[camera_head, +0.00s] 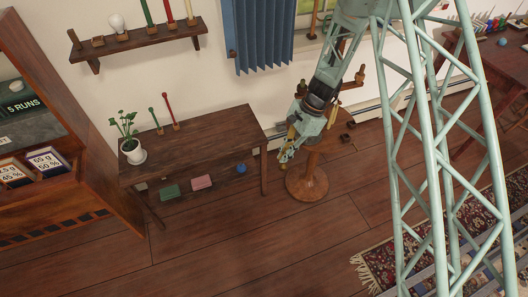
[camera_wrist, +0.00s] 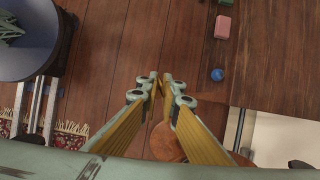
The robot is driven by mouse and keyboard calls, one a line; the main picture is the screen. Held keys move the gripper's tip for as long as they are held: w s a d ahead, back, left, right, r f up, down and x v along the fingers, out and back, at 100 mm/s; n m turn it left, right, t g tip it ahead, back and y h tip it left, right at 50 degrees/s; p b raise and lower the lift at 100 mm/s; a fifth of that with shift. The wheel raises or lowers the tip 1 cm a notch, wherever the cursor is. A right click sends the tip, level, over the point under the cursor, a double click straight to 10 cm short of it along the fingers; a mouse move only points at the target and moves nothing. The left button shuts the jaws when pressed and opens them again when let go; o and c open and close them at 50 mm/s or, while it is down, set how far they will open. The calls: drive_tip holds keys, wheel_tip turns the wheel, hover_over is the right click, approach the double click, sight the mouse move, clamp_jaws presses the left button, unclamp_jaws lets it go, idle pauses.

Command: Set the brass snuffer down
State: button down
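My gripper (camera_head: 284,155) hangs in front of the small round pedestal table (camera_head: 328,143), to the right of the long wooden table. In the wrist view my gripper (camera_wrist: 161,84) has its yellow-padded fingers drawn almost together at the tips. A small brass-coloured piece, seemingly the brass snuffer (camera_wrist: 160,80), is pinched between them. Most of it is hidden by the fingers, so its shape and tilt cannot be told. It hangs in the air above the floor.
The long wooden table (camera_head: 215,140) carries a potted plant (camera_head: 131,149) and green and red candlesticks. A green block (camera_head: 169,192), pink block (camera_head: 202,183) and blue ball (camera_head: 241,169) lie low beside it. Dark holders stand on the round table. A wall shelf (camera_head: 140,42) hangs above.

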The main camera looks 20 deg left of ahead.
drive_tip(key=w+d+f+n+g+h, duration=0.1)
drive_tip(key=d+n, duration=0.7)
drive_tip(key=d, duration=3)
drive_tip(key=shift+f+n+h, duration=0.4)
drive_tip(key=shift+f+h, duration=0.25)
drive_tip(key=shift+h, duration=0.45)
drive_tip(key=shift+w+d, duration=0.1)
drive_tip(key=shift+d, duration=0.05)
